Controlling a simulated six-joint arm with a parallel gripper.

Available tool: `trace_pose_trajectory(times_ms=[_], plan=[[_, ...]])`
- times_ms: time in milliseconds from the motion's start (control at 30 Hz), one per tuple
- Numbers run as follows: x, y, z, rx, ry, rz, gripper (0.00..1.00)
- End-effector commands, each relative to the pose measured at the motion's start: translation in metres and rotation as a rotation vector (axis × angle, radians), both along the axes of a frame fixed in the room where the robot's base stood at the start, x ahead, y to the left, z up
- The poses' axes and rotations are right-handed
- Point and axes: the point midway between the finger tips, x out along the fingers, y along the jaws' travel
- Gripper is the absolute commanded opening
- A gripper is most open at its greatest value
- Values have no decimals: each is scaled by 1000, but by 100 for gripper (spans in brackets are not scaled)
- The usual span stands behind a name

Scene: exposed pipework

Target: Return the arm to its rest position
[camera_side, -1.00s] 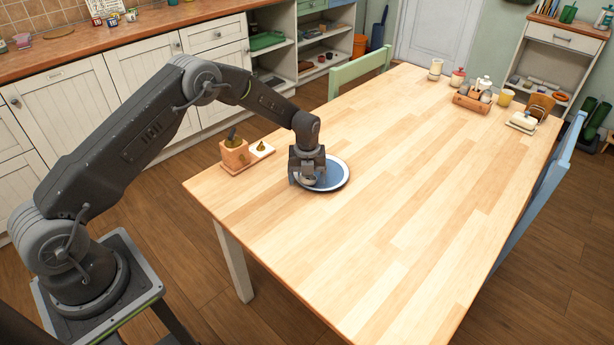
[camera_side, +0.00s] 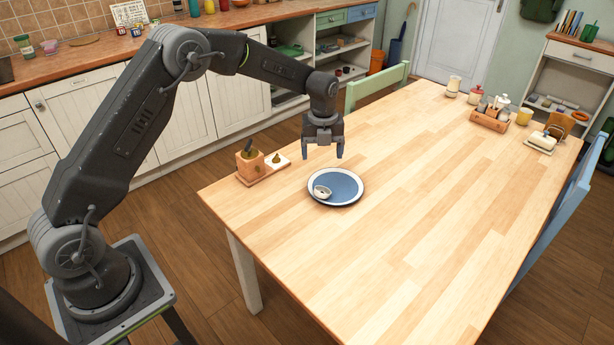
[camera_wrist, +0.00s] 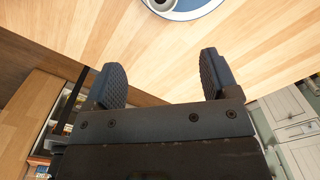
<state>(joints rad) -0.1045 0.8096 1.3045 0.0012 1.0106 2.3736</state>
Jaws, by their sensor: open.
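My gripper (camera_side: 323,152) is open and empty, raised in the air above the table near the plate. In the wrist view its two fingers (camera_wrist: 165,85) are spread with nothing between them. A blue plate with a pale rim (camera_side: 346,188) lies flat on the wooden table. A small whitish piece (camera_side: 322,192), too small to name surely, sits on the left side of the plate, apart from the gripper. The plate shows partly at the top edge of the wrist view (camera_wrist: 205,10).
A wooden block holder (camera_side: 250,165) and a small white dish (camera_side: 277,161) stand left of the plate. A wooden caddy (camera_side: 490,118) with jars and cups is at the table's far end. A green chair (camera_side: 375,84) and a blue chair (camera_side: 560,210) flank the table. The table's middle is clear.

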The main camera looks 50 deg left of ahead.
Motion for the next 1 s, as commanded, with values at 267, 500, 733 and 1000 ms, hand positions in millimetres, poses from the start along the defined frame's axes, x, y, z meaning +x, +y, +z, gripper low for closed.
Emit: trace_pose_trajectory(times_ms=[267, 500, 733, 1000], plan=[[-58, -19, 106, -29, -117, 504, 81], [-136, -34, 172, -118, -210, 1001, 81], [-219, -46, 202, -256, -271, 1470, 81], [-307, -55, 199, -462, -280, 1971, 81]])
